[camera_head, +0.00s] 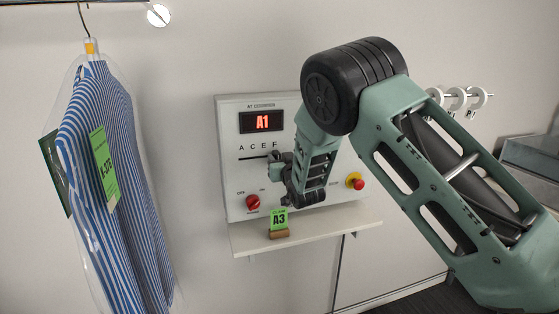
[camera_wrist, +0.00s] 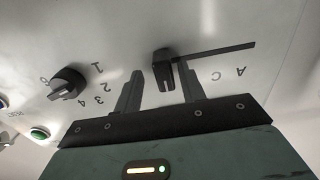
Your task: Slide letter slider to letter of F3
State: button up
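The control panel (camera_head: 228,180) is on the wall, with a red display (camera_head: 262,122) reading A1. Its letters A, C, E, F sit above a dark slot (camera_head: 252,158). In the wrist view, turned upside down, the slot (camera_wrist: 225,48) runs right from the black letter slider (camera_wrist: 163,68). The slider is at the slot's F-side end; the letters beside it are hidden, while C and A show further right. My gripper (camera_wrist: 160,80) is open, its fingers on either side of the slider with visible gaps. In the head view my gripper (camera_head: 276,165) is at the panel and covers the slider.
A number dial (camera_wrist: 67,84) and a green button (camera_wrist: 39,133) show in the wrist view. A red switch (camera_head: 253,202) and a red emergency button (camera_head: 355,181) flank my arm. A shelf (camera_head: 335,228) below holds an A3 tag (camera_head: 279,220). A bagged striped shirt (camera_head: 115,175) hangs left.

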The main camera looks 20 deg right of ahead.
jog(key=s+b, duration=0.6)
jog(key=s, duration=1.1)
jog(key=shift+s+b, duration=0.2)
jog(key=shift+b, duration=0.1)
jog(key=s+a+f+n+g+y, duration=0.2)
jog(key=s+a+f+g, duration=0.3)
jog(key=s, duration=0.3)
jog(key=s+a+f+n+g+y, duration=0.1)
jog(key=s+a+f+g+y, duration=0.1)
jog(key=s+a+g, duration=0.5)
jog(key=s+d+n+g+h, duration=0.1)
jog(key=s+n+g+h, duration=0.2)
jog(key=s, duration=1.8)
jog(key=n+g, duration=0.1)
jog(key=g, duration=0.2)
jog(key=shift+d+f+n, duration=0.35)
jog(key=shift+n, duration=0.05)
